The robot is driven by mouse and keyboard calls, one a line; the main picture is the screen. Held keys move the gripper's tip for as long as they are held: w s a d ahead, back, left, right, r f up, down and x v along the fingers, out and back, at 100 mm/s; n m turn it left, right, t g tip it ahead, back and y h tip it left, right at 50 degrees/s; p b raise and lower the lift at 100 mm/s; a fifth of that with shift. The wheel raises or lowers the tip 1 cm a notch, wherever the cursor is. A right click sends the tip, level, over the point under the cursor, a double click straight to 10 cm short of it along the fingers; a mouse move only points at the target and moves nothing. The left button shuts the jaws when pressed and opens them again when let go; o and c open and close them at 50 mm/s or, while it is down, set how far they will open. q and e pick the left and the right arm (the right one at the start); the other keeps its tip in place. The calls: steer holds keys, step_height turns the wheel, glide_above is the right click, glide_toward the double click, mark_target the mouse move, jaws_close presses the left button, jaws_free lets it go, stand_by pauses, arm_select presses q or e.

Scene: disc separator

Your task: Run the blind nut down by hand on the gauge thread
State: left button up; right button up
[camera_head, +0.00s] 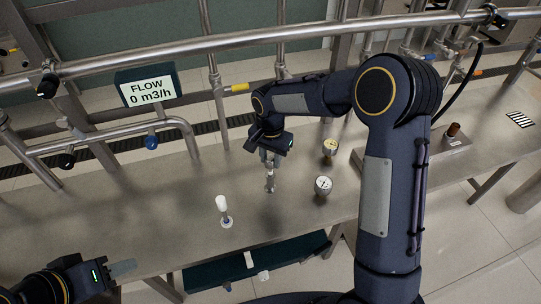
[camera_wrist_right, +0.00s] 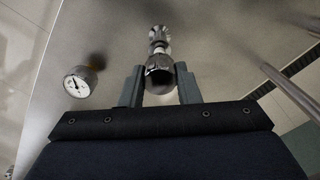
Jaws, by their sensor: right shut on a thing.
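My right gripper (camera_head: 268,160) is over the middle of the steel table, pointing down. In the right wrist view the gripper (camera_wrist_right: 160,88) is shut on a shiny hexagonal blind nut (camera_wrist_right: 160,68), with one grey finger on each side. The gauge thread post (camera_head: 270,184) is a silver fitting standing on the table just below the gripper. In the wrist view the post (camera_wrist_right: 158,36) lines up beyond the nut, with a pale band between them. I cannot tell how far the thread is inside the nut. My left gripper (camera_head: 123,268) is at the lower left, away from the nut.
Steel pipes (camera_head: 270,50) run behind. A dark tray (camera_head: 205,277) with white pieces is below the front edge.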

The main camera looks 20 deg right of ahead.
steer(key=shift+f, duration=0.4)
steer(key=shift+n, duration=0.3)
steer(key=n, duration=0.8)
steer(key=shift+n, duration=0.3)
steer(key=n+p, duration=0.1)
steer(key=n, duration=0.3)
steer(key=shift+a, duration=0.1)
steer(key=shift+n, duration=0.3)
steer(key=shift+f+b, duration=0.75)
steer(key=shift+f, duration=0.1)
